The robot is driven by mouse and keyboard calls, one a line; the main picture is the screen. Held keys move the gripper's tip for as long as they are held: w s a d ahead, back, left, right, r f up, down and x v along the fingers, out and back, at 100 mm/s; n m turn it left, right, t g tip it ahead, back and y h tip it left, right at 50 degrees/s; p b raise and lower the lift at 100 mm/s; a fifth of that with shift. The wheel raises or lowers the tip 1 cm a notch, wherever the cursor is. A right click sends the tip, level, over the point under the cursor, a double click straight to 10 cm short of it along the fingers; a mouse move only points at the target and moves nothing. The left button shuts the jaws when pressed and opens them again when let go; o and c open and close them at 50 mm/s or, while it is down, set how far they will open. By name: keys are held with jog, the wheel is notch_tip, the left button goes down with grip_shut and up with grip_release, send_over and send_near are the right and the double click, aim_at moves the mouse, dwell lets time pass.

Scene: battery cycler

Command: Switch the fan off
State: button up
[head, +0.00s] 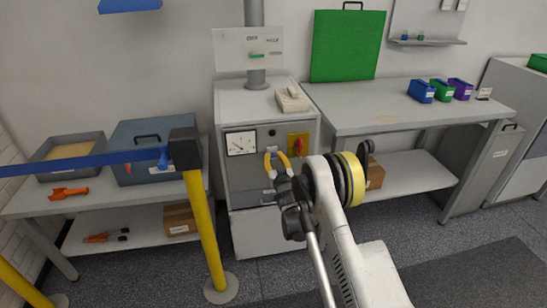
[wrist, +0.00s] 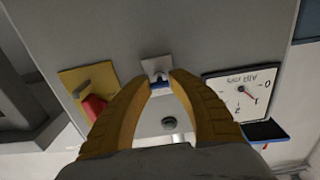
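The grey fan cabinet (head: 268,205) stands against the wall. Its front carries a dial gauge (head: 241,143), a round dark knob (head: 271,132) and a red rotary switch on a yellow plate (head: 298,146). My gripper (wrist: 161,80) has yellow fingers, apart with a narrow gap, close to the panel at this plate. Whether they touch it I cannot tell. The red switch (wrist: 93,106) is left of the fingers there.
A grey control box (head: 292,99) lies on the cabinet top. A blue barrier belt (head: 80,161) on a yellow post (head: 204,235) stands at left. Benches flank the cabinet: a blue case (head: 150,170) on the left one, small bins (head: 441,91) on the right one.

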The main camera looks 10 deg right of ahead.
grip_shut()
jog(key=shift+f, duration=0.1)
jog(key=shift+f+t, duration=0.2)
jog(key=shift+t, duration=1.2)
jog(key=o, duration=0.9)
grip_release()
